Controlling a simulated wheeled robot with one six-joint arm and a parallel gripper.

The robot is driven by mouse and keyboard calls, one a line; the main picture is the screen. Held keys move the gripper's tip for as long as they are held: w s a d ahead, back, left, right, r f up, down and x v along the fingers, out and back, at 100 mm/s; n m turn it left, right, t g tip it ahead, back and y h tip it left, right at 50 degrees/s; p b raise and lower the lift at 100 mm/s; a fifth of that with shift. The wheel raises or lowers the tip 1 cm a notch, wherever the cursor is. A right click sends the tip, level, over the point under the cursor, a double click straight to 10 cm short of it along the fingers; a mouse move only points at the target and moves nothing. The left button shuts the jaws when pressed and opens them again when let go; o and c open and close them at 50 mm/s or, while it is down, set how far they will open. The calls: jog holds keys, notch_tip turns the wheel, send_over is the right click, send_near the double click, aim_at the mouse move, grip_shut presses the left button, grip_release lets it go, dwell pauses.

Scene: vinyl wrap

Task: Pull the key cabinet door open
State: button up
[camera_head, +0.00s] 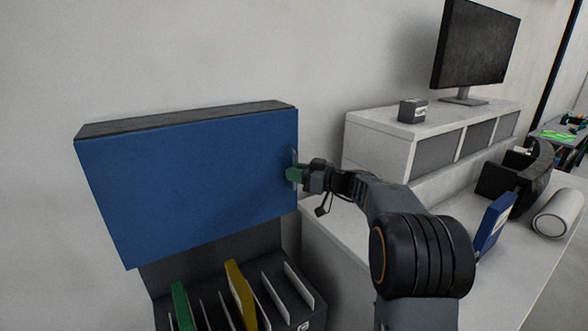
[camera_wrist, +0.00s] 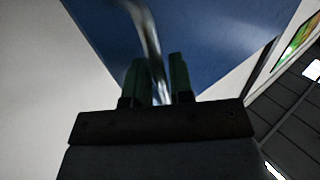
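The key cabinet (camera_head: 190,185) hangs on the wall at the left of the head view, with a flat blue door and a dark top edge. The door looks closed. A shiny metal handle (camera_head: 294,158) sits at the door's right edge; it shows as a curved bar in the wrist view (camera_wrist: 149,30). My gripper (camera_head: 296,174) reaches it from the right. In the wrist view, its green fingers (camera_wrist: 158,80) stand on both sides of the bar with little gap and look shut on it. The inside of the cabinet is hidden.
Below the cabinet stands a dark sorter (camera_head: 270,285) with white dividers and green and yellow folders. To the right, a white counter (camera_head: 335,230) holds a blue binder (camera_head: 494,222) and a white roll (camera_head: 558,212). A shelf unit (camera_head: 380,140) carries a monitor (camera_head: 474,45) and a small box (camera_head: 413,110).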

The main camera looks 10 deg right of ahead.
jog(key=shift+w+a, duration=0.1)
jog(key=shift+a, duration=0.1)
jog(key=shift+c, duration=0.4)
grip_shut()
